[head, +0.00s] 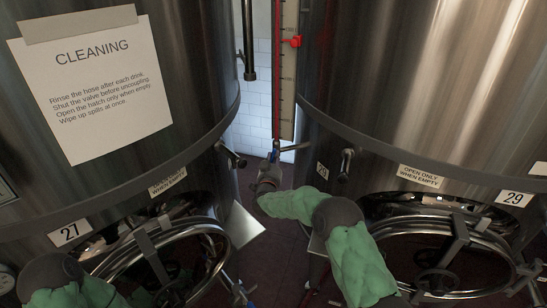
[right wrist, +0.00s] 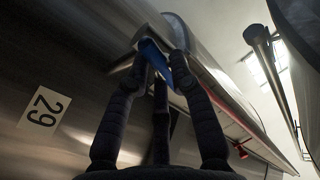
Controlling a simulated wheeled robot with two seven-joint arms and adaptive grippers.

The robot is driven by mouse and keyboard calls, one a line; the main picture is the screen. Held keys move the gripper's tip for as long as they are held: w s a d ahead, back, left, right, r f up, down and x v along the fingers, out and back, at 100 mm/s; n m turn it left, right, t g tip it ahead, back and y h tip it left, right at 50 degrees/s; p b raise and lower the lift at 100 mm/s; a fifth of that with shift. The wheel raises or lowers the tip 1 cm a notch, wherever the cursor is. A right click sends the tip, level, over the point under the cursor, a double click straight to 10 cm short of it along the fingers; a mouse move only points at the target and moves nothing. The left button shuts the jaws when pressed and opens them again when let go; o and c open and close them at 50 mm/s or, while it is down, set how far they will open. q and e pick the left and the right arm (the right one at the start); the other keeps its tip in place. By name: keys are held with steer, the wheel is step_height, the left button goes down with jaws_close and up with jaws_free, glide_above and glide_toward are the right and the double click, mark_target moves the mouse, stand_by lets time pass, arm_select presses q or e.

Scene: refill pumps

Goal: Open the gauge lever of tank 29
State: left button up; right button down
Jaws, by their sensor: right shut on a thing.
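Tank 29 (head: 420,80) is the large steel tank on the right in the head view, with its number label (head: 513,199) low on its front. The gauge (head: 286,75) is a tall strip with a red marker beside its left wall. At its foot is the gauge lever (head: 276,146) with a blue handle, next to a short metal pipe. My right gripper (head: 271,163) is at this lever. In the right wrist view its dark fingers (right wrist: 160,52) are shut around the blue handle (right wrist: 153,58). My left gripper is out of view; only its arm shows at lower left.
Tank 27 (head: 190,60) stands on the left with a cleaning notice (head: 92,90). A narrow gap with white tiles separates the tanks. Round hatches (head: 165,260) and (head: 445,255) sit low on both fronts. A small valve (head: 346,163) juts from tank 29.

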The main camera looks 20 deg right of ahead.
steer(key=shift+n+p, duration=0.6)
steer(key=shift+n, duration=0.6)
steer(key=c, duration=1.1)
jaws_free()
steer(key=v, duration=1.2)
steer(key=shift+r, duration=0.3)
steer(key=shift+f+g, duration=0.1)
steer(key=shift+g, duration=0.2)
